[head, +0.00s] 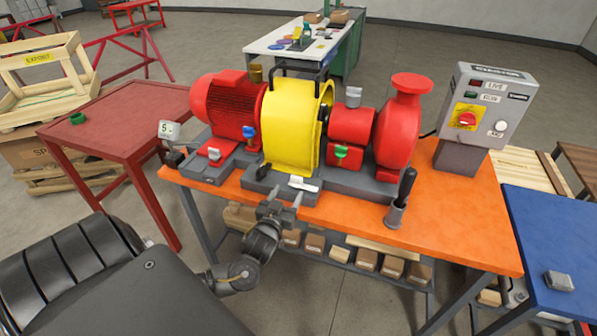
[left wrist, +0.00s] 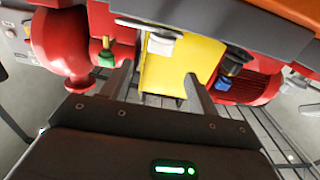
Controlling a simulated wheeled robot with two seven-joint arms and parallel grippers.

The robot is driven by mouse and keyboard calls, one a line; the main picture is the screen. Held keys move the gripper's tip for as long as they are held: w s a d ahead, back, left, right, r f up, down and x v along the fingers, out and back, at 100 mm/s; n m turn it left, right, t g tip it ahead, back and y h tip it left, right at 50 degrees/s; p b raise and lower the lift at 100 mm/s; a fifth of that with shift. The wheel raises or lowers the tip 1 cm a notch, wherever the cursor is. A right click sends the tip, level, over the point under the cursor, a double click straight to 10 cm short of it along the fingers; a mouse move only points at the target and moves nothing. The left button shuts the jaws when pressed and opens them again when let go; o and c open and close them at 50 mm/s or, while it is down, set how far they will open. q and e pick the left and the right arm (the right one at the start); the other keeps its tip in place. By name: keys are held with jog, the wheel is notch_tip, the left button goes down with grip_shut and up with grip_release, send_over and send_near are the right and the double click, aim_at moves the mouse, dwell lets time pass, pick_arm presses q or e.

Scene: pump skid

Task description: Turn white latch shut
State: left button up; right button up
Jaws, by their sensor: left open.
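The white latch (head: 304,185) is on the grey base at the front foot of the yellow guard (head: 291,125). Its bar lies roughly sideways, pointing right from a small round pivot. In the left wrist view, which is turned upside down, the latch (left wrist: 160,42) shows beyond the fingers, in front of the yellow guard (left wrist: 180,65). My left gripper (head: 285,198) is just in front of the latch, with its fingers apart and nothing between them. Both fingers also show in the left wrist view (left wrist: 158,88). My right gripper is not in view.
A red motor (head: 225,103) and red pump (head: 400,130) flank the guard. A blue valve handle (head: 249,133) and a green one (head: 341,152) stand nearby. A black lever (head: 405,187) rises at the front right. A control box (head: 483,108) stands on the orange table (head: 460,225).

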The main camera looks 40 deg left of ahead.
aim_at(296, 178)
pick_arm(q)
jog(key=p+x, duration=0.2)
jog(key=x, duration=0.7)
jog(key=shift+x, duration=0.9)
